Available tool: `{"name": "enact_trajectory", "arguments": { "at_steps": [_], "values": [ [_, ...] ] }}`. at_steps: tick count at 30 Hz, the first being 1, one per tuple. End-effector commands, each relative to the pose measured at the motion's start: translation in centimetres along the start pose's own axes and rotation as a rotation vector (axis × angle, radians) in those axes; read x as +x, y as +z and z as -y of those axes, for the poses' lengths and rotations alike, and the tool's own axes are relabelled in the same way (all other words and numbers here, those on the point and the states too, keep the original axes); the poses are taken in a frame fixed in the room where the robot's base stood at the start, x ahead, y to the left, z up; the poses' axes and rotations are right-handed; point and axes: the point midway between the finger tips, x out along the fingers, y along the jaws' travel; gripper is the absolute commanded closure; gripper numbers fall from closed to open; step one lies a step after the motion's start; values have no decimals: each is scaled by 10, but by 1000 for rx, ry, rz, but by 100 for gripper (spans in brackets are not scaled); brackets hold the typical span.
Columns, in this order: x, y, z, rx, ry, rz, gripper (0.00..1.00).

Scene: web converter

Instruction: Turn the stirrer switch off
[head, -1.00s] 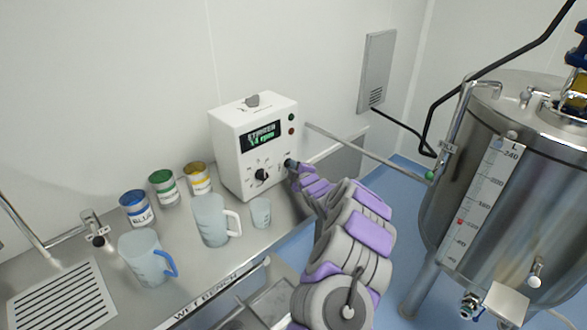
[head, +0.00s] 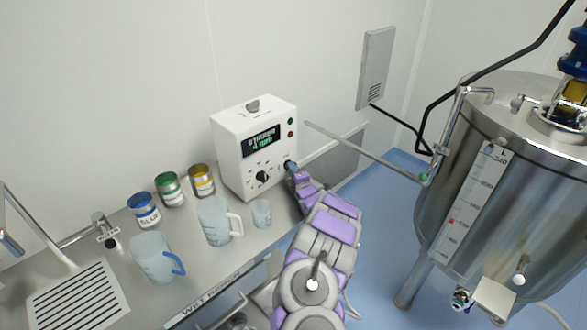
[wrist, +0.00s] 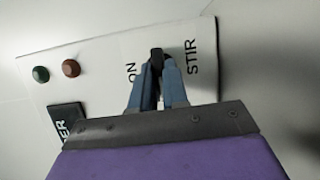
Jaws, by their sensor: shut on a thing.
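The white stirrer control box (head: 229,168) stands on the bench against the wall, with a lit green display (head: 261,141) and a black knob (head: 262,177). My gripper (head: 289,165) is at the lower right of its front panel. In the wrist view my gripper (wrist: 157,75) has its blue-grey fingers closed around a small black stirrer switch (wrist: 156,54), between the printed words ON and STIR. The fingers hide most of the switch, so I cannot tell its exact position.
A green button (wrist: 41,74) and a red button (wrist: 71,68) are on the panel. A clear beaker (head: 262,213), jugs (head: 214,222) and paint-like cans (head: 144,210) stand on the bench to the left. A steel tank (head: 470,200) is at right.

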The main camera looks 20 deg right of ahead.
Motion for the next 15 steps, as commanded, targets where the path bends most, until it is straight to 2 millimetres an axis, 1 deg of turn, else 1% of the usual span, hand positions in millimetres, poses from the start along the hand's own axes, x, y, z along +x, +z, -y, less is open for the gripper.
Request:
{"name": "enact_trajectory", "arguments": {
  "at_steps": [1, 11, 12, 15],
  "values": [
    [0, -5, 3, -5, -7, -9, 100],
    [0, -7, 4, -6, -7, -11, 100],
    [0, -7, 4, -7, -7, -11, 83],
    [1, -7, 3, -6, -7, -11, 73]
  ]
}}
